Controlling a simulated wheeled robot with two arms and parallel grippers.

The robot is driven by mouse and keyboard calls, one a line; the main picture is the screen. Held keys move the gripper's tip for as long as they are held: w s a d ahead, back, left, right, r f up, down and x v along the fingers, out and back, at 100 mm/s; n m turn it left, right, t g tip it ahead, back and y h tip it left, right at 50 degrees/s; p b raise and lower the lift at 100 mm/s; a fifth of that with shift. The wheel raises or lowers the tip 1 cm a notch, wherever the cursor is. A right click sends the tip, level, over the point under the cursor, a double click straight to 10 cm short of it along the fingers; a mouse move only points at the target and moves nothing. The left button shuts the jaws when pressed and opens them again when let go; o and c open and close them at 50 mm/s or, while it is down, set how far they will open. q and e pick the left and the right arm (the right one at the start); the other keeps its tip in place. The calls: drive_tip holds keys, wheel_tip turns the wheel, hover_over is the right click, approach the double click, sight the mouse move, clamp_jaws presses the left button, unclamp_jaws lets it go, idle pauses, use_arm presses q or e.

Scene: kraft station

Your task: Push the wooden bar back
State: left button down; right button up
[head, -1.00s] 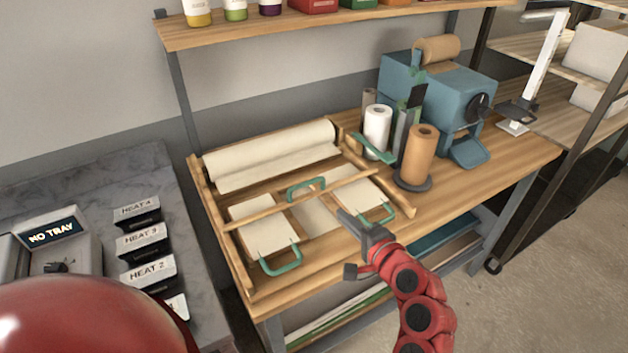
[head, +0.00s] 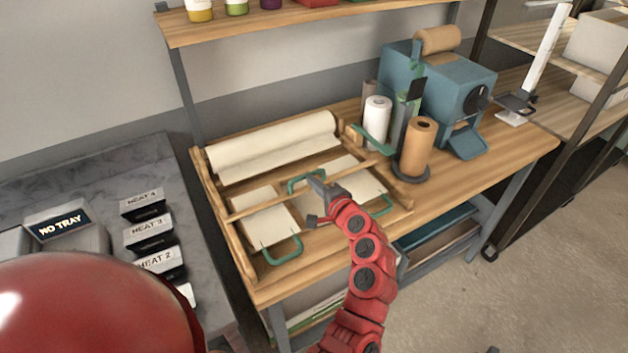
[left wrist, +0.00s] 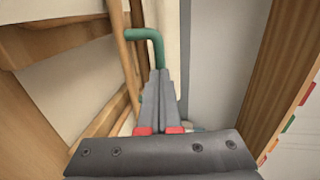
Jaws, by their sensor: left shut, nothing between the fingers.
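The thin wooden bar (head: 248,211) lies across the wooden frame on the bench, over cream sheets (head: 262,220) with green handles (head: 282,250). In the head view my left gripper (head: 316,184) is shut and empty, with its tips at the middle of the bar beside a green handle. I cannot tell whether it touches the bar. In the left wrist view the shut fingers (left wrist: 160,78) point at a green handle (left wrist: 146,36), with a thin wooden rod (left wrist: 124,60) just to the left. My right gripper is not in view.
A cream paper roll (head: 270,143) lies at the back of the frame. White (head: 376,118) and brown (head: 416,148) rolls and a blue machine (head: 440,90) stand to the right. Labelled heat blocks (head: 148,233) are at left. A shelf (head: 300,25) hangs above.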

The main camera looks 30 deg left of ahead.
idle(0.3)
use_arm(q)
drive_tip(key=x, duration=0.4)
drive_tip(key=r+x, duration=0.1)
drive_tip(key=x, duration=0.3)
drive_tip(key=r+b+x, duration=0.1)
drive_tip(key=x, duration=0.3)
drive_tip(key=shift+w+a, duration=0.45)
drive_tip(key=shift+a+r, duration=0.25)
drive_tip(key=shift+r, duration=0.15)
